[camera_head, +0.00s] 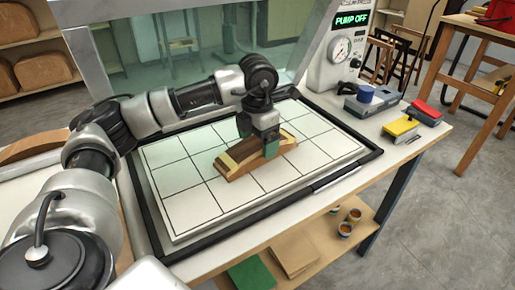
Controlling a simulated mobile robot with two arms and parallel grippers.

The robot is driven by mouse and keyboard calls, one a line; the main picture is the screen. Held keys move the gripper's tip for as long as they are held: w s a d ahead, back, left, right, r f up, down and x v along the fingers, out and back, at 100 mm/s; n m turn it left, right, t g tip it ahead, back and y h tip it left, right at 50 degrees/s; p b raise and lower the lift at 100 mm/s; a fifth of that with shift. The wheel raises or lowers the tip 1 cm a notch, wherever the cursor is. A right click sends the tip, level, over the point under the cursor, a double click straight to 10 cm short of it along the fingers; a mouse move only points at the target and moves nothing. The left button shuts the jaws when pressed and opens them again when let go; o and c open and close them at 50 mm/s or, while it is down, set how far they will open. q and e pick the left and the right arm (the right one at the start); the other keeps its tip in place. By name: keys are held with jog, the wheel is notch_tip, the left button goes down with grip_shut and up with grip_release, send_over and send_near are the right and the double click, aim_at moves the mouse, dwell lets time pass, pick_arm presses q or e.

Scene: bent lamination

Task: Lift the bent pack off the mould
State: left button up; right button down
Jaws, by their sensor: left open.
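The mould with the bent pack (240,162), a curved wooden piece in light and darker brown, sits on the white gridded board (190,197) of the press bed. I cannot clearly tell pack from mould at this size. My left gripper (265,150) reaches in from the left and points down at the middle of the wooden piece. The gripper hides part of the wood's middle. I cannot tell whether the fingers touch it. My right gripper is not in view.
A black frame (345,174) borders the board. A raised clear lid (215,55) stands behind it. The pump unit (338,50) reads "PUMP OFF". Yellow (401,127) and red (425,112) blocks and a blue-topped item (365,94) lie at the right. The board around the wood is clear.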

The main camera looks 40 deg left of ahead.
pick_arm(q)
jog(key=c, duration=1.1)
jog(key=shift+o, duration=0.2)
jog(key=shift+r, duration=0.15)
